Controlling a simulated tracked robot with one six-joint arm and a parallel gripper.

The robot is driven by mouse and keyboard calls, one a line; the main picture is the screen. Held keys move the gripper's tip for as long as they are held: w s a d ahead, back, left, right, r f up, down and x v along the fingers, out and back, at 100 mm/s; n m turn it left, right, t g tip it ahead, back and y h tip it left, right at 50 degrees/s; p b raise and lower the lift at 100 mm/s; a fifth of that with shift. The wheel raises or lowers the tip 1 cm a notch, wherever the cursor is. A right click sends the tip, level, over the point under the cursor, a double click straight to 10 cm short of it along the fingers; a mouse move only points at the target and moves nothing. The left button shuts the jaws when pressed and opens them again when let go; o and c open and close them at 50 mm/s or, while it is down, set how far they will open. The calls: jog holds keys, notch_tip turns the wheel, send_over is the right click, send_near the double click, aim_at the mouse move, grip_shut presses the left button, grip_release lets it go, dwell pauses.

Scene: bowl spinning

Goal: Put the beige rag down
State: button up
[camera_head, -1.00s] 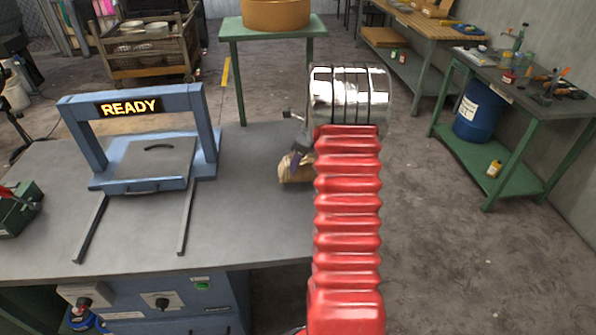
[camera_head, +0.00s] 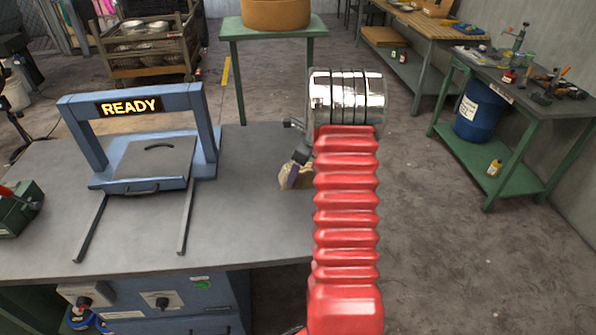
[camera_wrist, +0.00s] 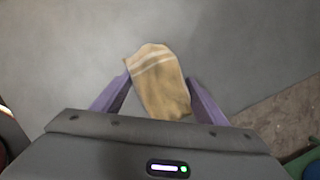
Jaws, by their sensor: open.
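The beige rag (camera_wrist: 160,82) has a pale stripe near its far end. In the wrist view it lies between the two purple fingers of my gripper (camera_wrist: 160,88), which stand apart with a gap on at least the right side. In the head view the rag (camera_head: 296,176) is at the right end of the grey table (camera_head: 250,225), partly hidden by my red arm. My gripper (camera_head: 300,156) is just above and beside it there. The rag seems to rest on the table top, but contact underneath is hidden.
A blue press with a READY sign (camera_head: 128,107) stands on the left of the table. A green box (camera_head: 18,212) sits at its far left. The table between press and rag is clear. The table's right edge and floor (camera_wrist: 285,120) are close to the rag.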

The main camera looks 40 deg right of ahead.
jog(key=shift+r, duration=0.1)
jog(key=v, duration=1.2)
dwell(0.6)
